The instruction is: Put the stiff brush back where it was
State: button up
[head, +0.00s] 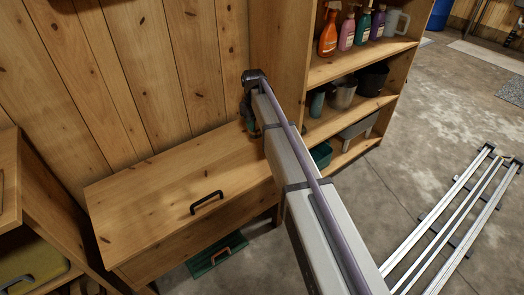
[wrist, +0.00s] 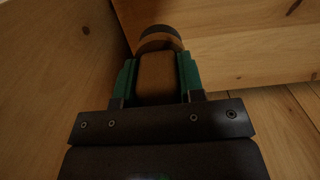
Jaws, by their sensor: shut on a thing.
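My gripper (wrist: 157,78) has green fingers shut on a brown, block-like thing in the wrist view, which I take to be the stiff brush (wrist: 156,80). A rounded end with a dark band shows beyond the fingertips; its bristles cannot be made out. In the head view my gripper (head: 252,125) is at the far right end of the wooden cabinet (head: 150,207), close to the plank wall and the shelf unit's side. My arm hides most of it there, and the brush cannot be made out. Whether the brush touches any surface is unclear.
A black handle (head: 206,202) is on the cabinet, whose top looks otherwise bare. A metal rail frame (head: 455,215) lies on the floor.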

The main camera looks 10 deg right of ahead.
notch_tip(320, 180, down, 9)
jog(key=b, duration=0.7)
jog(key=shift+f, duration=0.1)
jog(key=shift+r, duration=0.3)
jog(key=shift+f, duration=0.15)
jog(key=o, duration=1.1)
jog(key=r+p, duration=1.2)
jog(key=shift+w+a+r, duration=0.1)
jog(key=shift+w+r, duration=0.15)
jog(key=shift+r, duration=0.05)
jog(key=s+m, duration=0.5)
jog(key=s, duration=2.8)
jog(key=shift+t, duration=0.3)
jog(key=r+p, duration=1.8)
jog(key=p, duration=0.1)
jog(key=r+p, duration=0.9)
jog(key=r, duration=0.1)
jog(key=shift+w+r+p, duration=0.1)
jog(key=shift+w+p, duration=0.2)
jog(key=shift+w, duration=0.05)
